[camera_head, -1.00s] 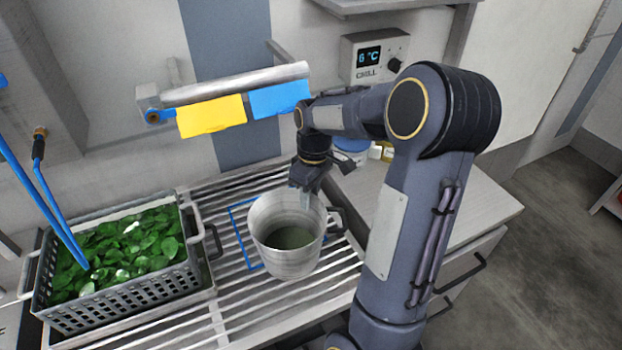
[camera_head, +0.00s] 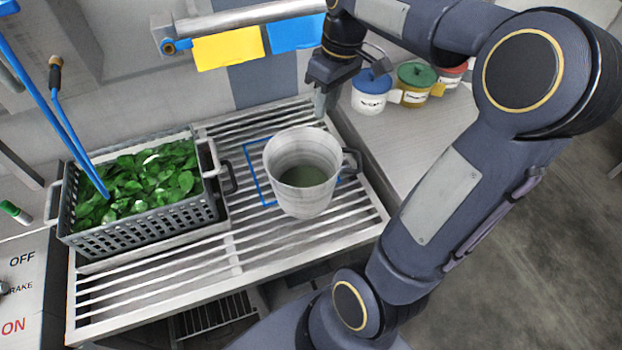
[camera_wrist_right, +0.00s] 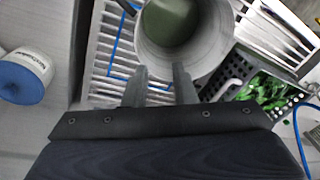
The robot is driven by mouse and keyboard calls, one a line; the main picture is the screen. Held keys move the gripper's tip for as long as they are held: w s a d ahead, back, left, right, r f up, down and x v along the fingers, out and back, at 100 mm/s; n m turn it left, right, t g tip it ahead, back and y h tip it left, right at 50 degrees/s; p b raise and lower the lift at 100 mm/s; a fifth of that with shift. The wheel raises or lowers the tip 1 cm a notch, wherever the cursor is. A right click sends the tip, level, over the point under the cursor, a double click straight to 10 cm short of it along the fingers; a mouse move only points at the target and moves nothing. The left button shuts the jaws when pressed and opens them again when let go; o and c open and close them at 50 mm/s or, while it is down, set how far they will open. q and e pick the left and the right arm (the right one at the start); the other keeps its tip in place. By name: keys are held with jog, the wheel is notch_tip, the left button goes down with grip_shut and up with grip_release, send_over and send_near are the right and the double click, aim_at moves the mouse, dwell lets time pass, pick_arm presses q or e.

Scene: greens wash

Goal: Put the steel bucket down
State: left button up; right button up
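The steel bucket (camera_head: 306,192) appears to stand upright on the slatted drain rack (camera_head: 262,245), with something dark green inside. It covers much of a blue outline (camera_head: 258,176) marked on the rack. My right gripper (camera_head: 321,106) is behind the bucket's rim, apart from it in the head view. In the right wrist view, my right gripper (camera_wrist_right: 159,80) shows two spread fingers with nothing between them. The bucket (camera_wrist_right: 212,45) lies just beyond the fingertips there. My left gripper is not in view.
A grey crate (camera_head: 140,222) of green leaves stands left of the bucket, with blue tubing over it. Lidded tubs, blue (camera_head: 371,92) and green (camera_head: 416,84), stand on the right counter. Yellow (camera_head: 228,50) and blue cloths hang behind. Rack slats in front are clear.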

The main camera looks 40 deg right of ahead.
jog(key=s+a+f+m+t+y, duration=0.1)
jog(key=s+a+f+m+t, duration=0.1)
jog(key=s+a, duration=0.5)
jog(key=s+a+f+m+t+y, duration=0.1)
jog(key=s+a+f+m+t, duration=0.1)
jog(key=s+a, duration=0.4)
jog(key=a, duration=0.3)
jog(key=shift+s+f+t, duration=0.4)
